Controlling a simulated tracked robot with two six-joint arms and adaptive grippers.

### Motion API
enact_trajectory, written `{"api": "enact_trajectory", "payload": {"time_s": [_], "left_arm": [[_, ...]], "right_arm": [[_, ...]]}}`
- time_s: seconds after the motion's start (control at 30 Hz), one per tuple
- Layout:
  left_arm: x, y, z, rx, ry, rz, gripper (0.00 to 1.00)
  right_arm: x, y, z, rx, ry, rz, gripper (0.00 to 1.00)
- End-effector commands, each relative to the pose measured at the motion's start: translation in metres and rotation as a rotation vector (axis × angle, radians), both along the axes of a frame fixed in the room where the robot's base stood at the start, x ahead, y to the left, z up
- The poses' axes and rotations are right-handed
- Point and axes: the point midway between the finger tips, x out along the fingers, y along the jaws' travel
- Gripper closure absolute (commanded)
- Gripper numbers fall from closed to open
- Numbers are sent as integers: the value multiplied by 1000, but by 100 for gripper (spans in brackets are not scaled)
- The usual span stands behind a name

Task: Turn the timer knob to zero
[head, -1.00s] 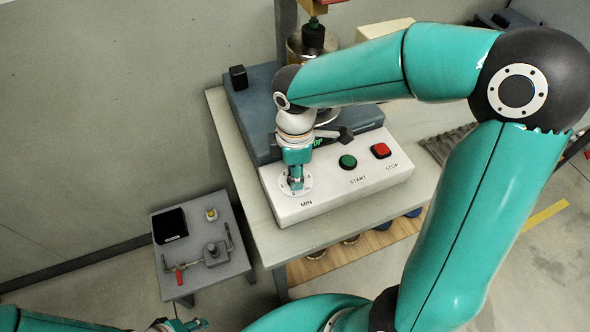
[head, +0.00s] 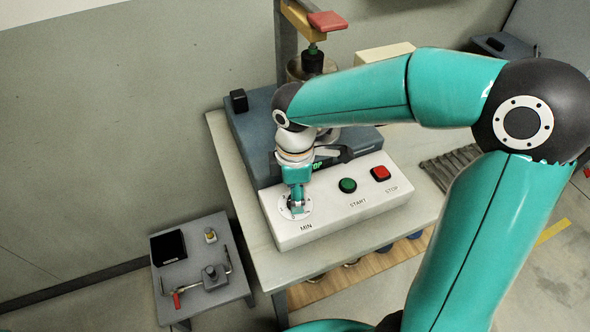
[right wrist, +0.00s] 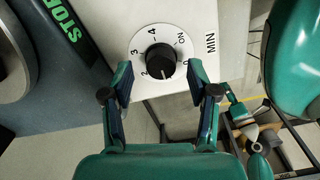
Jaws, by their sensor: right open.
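The timer knob (right wrist: 160,62) is black and round, on a white dial marked with numbers and ON, beside the MIN label. Its white pointer line lies between the 2 and the 0. In the head view the dial (head: 309,207) is at the near left of the white control panel (head: 345,213). My right gripper (head: 296,208) points down over it and hides most of the knob. In the right wrist view my right gripper (right wrist: 160,76) is open, a fingertip on either side of the knob, with gaps visible. My left gripper is not clearly visible.
The panel also has a green START button (head: 347,185) and a red STOP button (head: 380,173). A green-lit display stands behind it, partly hidden by my arm. A small grey table (head: 232,296) at left holds a black box (head: 168,246) and a red-handled fitting.

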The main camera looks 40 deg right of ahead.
Motion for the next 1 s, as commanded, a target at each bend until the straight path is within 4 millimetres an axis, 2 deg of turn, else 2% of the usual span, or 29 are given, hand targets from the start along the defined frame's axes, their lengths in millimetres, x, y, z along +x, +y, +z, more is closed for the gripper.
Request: {"api": "enact_trajectory", "payload": {"time_s": [0.3, 0.5, 0.7, 1.0], "left_arm": [[0, 0, 0, 0, 0, 0, 60], [0, 0, 0, 0, 0, 0, 60], [0, 0, 0, 0, 0, 0, 60], [0, 0, -1, 0, 0, 0, 60]], "right_arm": [[2, 0, 62, 0, -8, 1, 41], [2, 0, 94, 1, -6, 1, 41], [1, 0, 106, 0, -4, 2, 41], [1, 0, 106, 0, -4, 1, 41]]}}
